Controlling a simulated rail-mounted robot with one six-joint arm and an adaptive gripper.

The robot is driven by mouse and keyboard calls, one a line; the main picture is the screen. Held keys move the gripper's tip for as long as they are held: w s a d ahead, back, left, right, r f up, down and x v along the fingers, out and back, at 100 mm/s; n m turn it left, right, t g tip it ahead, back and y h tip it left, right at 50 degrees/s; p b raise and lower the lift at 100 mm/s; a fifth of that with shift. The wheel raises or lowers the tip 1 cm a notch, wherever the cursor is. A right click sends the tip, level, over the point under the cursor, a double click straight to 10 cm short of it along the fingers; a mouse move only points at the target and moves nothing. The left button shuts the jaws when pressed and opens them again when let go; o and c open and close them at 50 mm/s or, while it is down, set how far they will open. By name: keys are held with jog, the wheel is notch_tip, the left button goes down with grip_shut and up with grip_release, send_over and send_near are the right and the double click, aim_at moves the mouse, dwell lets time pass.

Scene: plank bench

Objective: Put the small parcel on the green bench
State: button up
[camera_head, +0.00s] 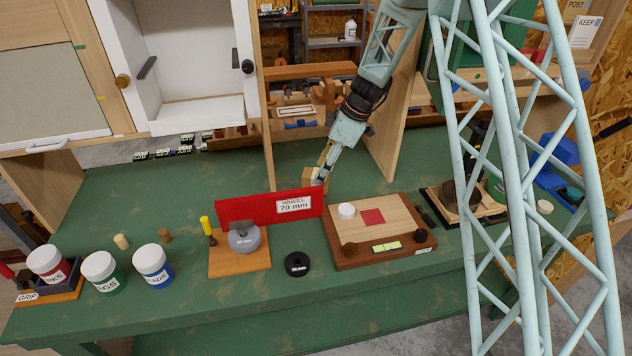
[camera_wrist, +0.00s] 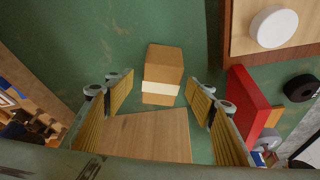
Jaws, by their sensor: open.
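The small parcel (camera_wrist: 164,62) is a brown cardboard box with a pale strip on one side. In the wrist view it lies just ahead of my gripper (camera_wrist: 160,88), in line with the gap between the open fingers, with green bench (camera_wrist: 95,35) around it. I cannot tell how far the fingers reach down beside it. In the head view the parcel (camera_head: 309,177) shows partly behind the red wheel board and at my gripper (camera_head: 322,174). The green bench (camera_head: 175,195) fills the middle of that view. My fingers are open, with nothing clamped.
The red board (camera_head: 265,207) stands close in front of the parcel. A wooden tray (camera_head: 375,255) with a white puck (camera_head: 346,211) is to the right. Wooden uprights (camera_head: 395,110) stand behind. Several lidded jars (camera_head: 153,265) are at left.

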jog(key=shift+x, duration=2.55)
jog(key=shift+s, duration=0.15)
jog(key=shift+c, duration=0.5)
jog(key=c, duration=1)
jog(key=shift+r, duration=0.15)
jog(key=shift+r, duration=4.9)
